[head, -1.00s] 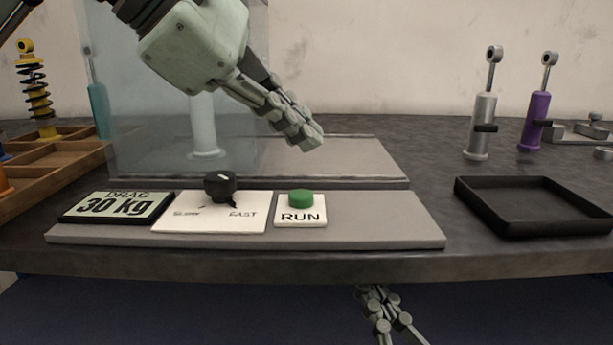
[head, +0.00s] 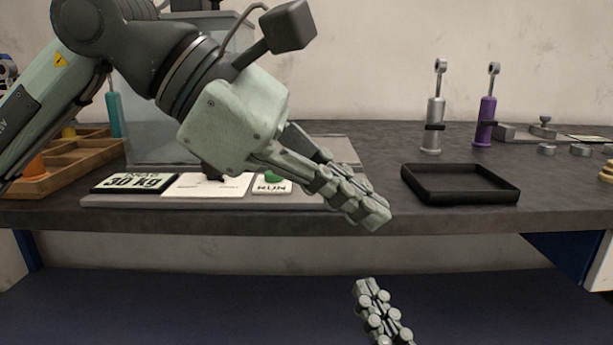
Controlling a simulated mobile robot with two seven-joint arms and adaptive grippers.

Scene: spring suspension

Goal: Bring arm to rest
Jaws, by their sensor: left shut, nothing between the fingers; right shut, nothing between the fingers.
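My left gripper (head: 370,214) is shut and empty. It points down and to the right in front of the bench's front edge, right of the control panel. My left arm comes in from the upper left and covers part of the panel. My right gripper (head: 374,290) is shut and empty, low in the picture, below the bench top and in front of the dark blue lower shelf. On the panel, the green RUN button (head: 274,177) and the display reading 30 kg (head: 134,182) show. The black knob (head: 211,172) is mostly hidden behind my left gripper.
An empty black tray (head: 461,197) sits right of my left gripper. A silver damper (head: 432,125) and a purple damper (head: 486,120) stand behind it. A wooden rack (head: 75,170) is at the left. A clear shield (head: 150,100) stands behind the panel.

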